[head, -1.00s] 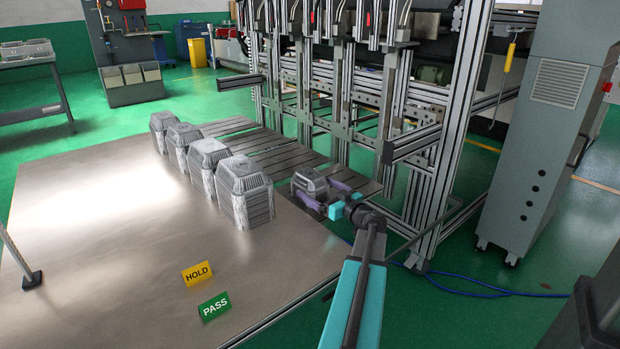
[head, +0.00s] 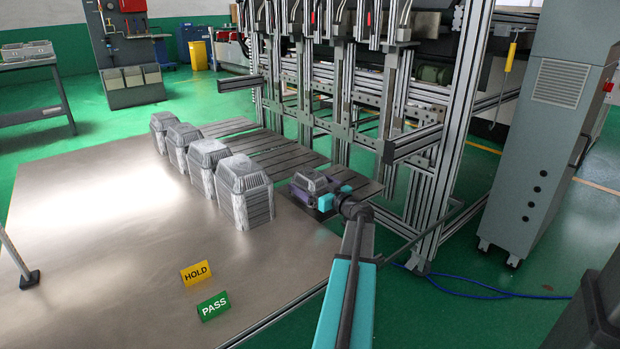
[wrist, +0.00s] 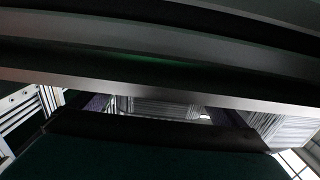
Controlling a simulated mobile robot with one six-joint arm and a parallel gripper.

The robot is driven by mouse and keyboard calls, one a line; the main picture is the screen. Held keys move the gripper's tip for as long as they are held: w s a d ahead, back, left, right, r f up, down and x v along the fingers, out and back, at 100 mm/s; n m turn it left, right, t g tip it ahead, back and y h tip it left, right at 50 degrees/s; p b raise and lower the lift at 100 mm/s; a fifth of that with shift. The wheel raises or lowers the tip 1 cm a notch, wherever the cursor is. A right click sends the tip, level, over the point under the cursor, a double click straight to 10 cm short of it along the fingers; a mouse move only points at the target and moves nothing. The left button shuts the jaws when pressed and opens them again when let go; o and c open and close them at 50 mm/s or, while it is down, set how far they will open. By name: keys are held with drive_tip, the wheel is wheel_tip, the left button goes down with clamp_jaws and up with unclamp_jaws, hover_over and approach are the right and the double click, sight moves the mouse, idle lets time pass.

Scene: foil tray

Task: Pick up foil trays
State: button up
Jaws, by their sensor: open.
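A small low stack of grey foil trays (head: 311,182) sits at the near end of the slatted conveyor. My gripper (head: 314,192) is open and low at this stack. Its purple fingers appear to lie along the stack's sides; I cannot tell whether they touch it. Part of the stack is hidden behind the gripper. In the wrist view, ribbed grey tray sides (wrist: 165,107) show between the fingers, and the dark gripper body fills the lower part. Several taller foil tray stacks (head: 245,195) stand in a row on the metal table, left of my gripper.
The metal table (head: 110,270) has free room at left and front. An aluminium machine frame (head: 435,170) rises close behind and right of my gripper. A grey cabinet (head: 545,130) stands right.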

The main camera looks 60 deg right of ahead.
sight(310, 173)
drive_tip(key=c, duration=1.2)
drive_tip(key=shift+c, duration=0.2)
drive_tip(key=shift+r, duration=0.2)
drive_tip(key=shift+r+p, duration=0.35)
drive_tip(key=shift+r, duration=0.3)
wheel_tip(310, 173, up, 2)
drive_tip(key=shift+r+p, duration=0.2)
drive_tip(key=shift+p, duration=0.3)
drive_tip(key=d+p+v, duration=0.1)
drive_tip(key=p+v, duration=0.1)
drive_tip(key=v, duration=1.4)
drive_tip(key=shift+s+d+r, duration=0.25)
drive_tip(key=shift+r, duration=0.25)
